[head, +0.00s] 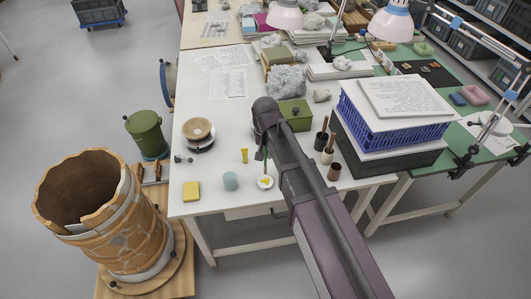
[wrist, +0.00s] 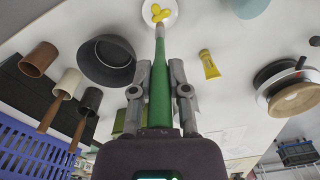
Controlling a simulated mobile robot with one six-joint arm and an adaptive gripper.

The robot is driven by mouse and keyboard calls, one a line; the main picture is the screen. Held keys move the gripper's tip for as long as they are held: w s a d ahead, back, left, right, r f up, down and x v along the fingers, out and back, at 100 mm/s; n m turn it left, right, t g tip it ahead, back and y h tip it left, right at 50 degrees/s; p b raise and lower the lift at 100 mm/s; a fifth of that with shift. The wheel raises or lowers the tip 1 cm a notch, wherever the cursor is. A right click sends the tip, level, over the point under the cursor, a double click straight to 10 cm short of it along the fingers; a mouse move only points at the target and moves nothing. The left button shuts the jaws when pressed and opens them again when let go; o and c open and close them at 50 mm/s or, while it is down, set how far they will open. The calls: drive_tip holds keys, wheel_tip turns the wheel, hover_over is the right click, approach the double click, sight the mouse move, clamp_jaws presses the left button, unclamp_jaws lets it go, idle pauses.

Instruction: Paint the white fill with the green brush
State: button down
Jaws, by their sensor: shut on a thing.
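My gripper (head: 263,152) is shut on the green brush (wrist: 159,92), between its two fingers in the wrist view. The brush points down at a small white dish (head: 265,182) with yellow paint (wrist: 159,13). Its tip is at or just above the dish; I cannot tell whether it touches the paint. The large tan vessel (head: 112,236) stands to the left of the table, with a broken, uneven rim. A pale patch (head: 76,228) shows at its front rim; I cannot tell whether this is the white fill.
A yellow tube (wrist: 209,64), a pale blue cup (head: 230,181) and a yellow sponge (head: 191,191) lie near the dish. Cups with wooden handles (head: 328,149) and a blue crate (head: 390,126) stand to the right. A green bin (head: 147,135) stands behind the vessel.

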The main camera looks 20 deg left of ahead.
sight(265, 163)
drive_tip(key=shift+f+b, duration=1.95)
drive_tip(key=shift+f, duration=0.2)
drive_tip(key=shift+f+b, duration=0.4)
drive_tip(key=shift+s+a, duration=0.25)
drive_tip(key=shift+a, duration=0.1)
idle(0.5)
drive_tip(key=shift+w+d, duration=0.45)
drive_tip(key=shift+d, duration=0.1)
drive_tip(key=shift+r, duration=0.1)
idle(0.5)
drive_tip(key=shift+r+p, duration=2.45)
drive_tip(key=shift+p, duration=0.1)
